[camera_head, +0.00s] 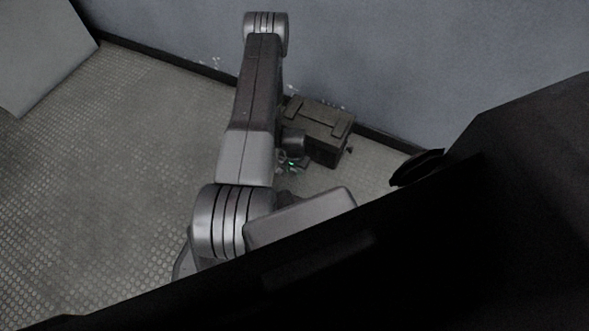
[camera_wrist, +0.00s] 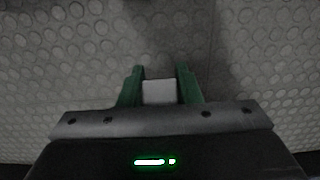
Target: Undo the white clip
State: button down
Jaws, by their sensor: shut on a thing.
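In the wrist view my gripper (camera_wrist: 161,74) has two green fingers, one on each side of a small pale block, which looks like the white clip (camera_wrist: 158,92). The fingers are shut on it. Only its pale, squarish face shows; the rest is hidden by the gripper body. Nothing that the clip is fixed to shows around it, only floor beyond. In the head view my gripper (camera_head: 289,163) is a small dark shape with green bits beside my arm, and the clip cannot be made out there.
A dark lidded box (camera_head: 318,126) stands on the floor against the blue-grey wall (camera_head: 420,60), close to my gripper. The studded floor (camera_head: 110,180) is clear on the left. A pale panel (camera_head: 40,50) stands at the upper left.

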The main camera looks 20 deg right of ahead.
jog(key=shift+f, duration=0.2)
jog(key=c, duration=1)
grip_release()
jog(key=shift+c, duration=0.2)
notch_tip(320, 180, up, 14)
jog(key=p, duration=0.5)
jog(key=shift+f, duration=0.15)
notch_tip(320, 180, down, 14)
jog(key=b, duration=0.5)
jog(key=shift+r, duration=0.2)
jog(key=shift+d+r+p, duration=0.1)
jog(key=shift+r+p, duration=0.3)
jog(key=shift+p, duration=0.25)
